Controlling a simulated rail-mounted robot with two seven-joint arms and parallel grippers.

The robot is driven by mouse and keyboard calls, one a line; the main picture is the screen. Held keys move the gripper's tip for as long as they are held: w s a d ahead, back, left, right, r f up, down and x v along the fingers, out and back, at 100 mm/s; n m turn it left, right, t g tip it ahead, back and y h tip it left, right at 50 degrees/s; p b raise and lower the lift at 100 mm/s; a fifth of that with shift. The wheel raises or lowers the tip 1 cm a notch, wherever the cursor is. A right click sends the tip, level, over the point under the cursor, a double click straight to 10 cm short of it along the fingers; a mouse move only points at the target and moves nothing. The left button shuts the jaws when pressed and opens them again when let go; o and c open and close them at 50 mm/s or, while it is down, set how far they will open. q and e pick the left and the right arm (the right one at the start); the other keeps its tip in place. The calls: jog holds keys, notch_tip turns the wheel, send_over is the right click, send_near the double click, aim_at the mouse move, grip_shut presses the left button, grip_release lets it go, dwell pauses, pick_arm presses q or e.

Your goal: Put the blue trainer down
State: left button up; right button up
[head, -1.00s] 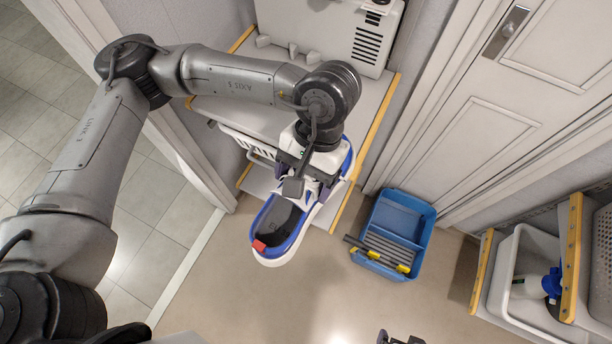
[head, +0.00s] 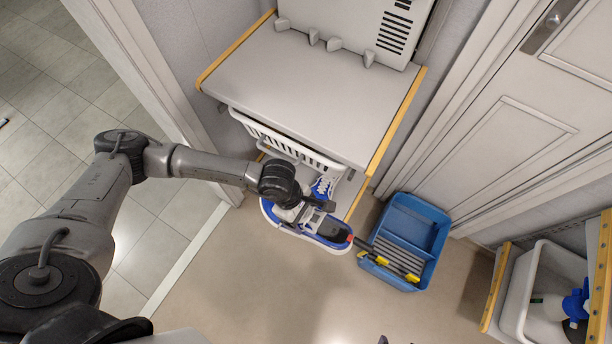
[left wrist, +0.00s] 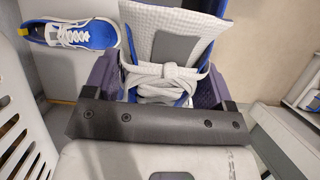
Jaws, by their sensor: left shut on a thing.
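My left gripper (head: 305,208) is shut on a blue and white trainer (head: 325,241). It holds it by the upper, in front of the low shelf's corner, with the red-tabbed heel pointing right. I cannot tell how far the sole is above the floor. In the left wrist view, the held trainer's white tongue and laces (left wrist: 172,80) show between the jaws (left wrist: 158,92). A second blue and white trainer (head: 322,187) lies on the low pale shelf, partly behind my gripper; it also shows in the left wrist view (left wrist: 72,34). My right gripper is not in view.
A blue caddy (head: 412,225) with dark, yellow-ended bars stands on the floor close right of the held trainer. A white basket (head: 290,143) sits under the yellow-edged worktop (head: 310,85). A shelf unit with a white tub (head: 545,270) stands right. The front floor is clear.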

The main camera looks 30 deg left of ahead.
pick_arm(q)
jog(key=w+a+f+n+t+y+b, duration=0.1)
jog(key=a+f+n+t+y+b, duration=0.1)
jog(key=a+f+n+b, duration=0.7)
jog(key=w+a+f+n+t+y+b, duration=0.15)
jog(key=a+f+n, duration=0.25)
jog(key=a+f, duration=1.05)
jog(key=w+f+b, duration=0.1)
jog(key=w+b, duration=0.8)
jog(key=w, duration=1.1)
jog(key=shift+n+t+h, duration=0.25)
jog(key=shift+n+t, duration=0.05)
jog(key=shift+t, duration=0.05)
notch_tip(320, 180, down, 7)
jog(key=b, duration=0.4)
jog(key=shift+s, duration=0.1)
jog(key=shift+f+b, duration=0.1)
jog(key=shift+b, duration=0.4)
jog(key=shift+a, duration=0.1)
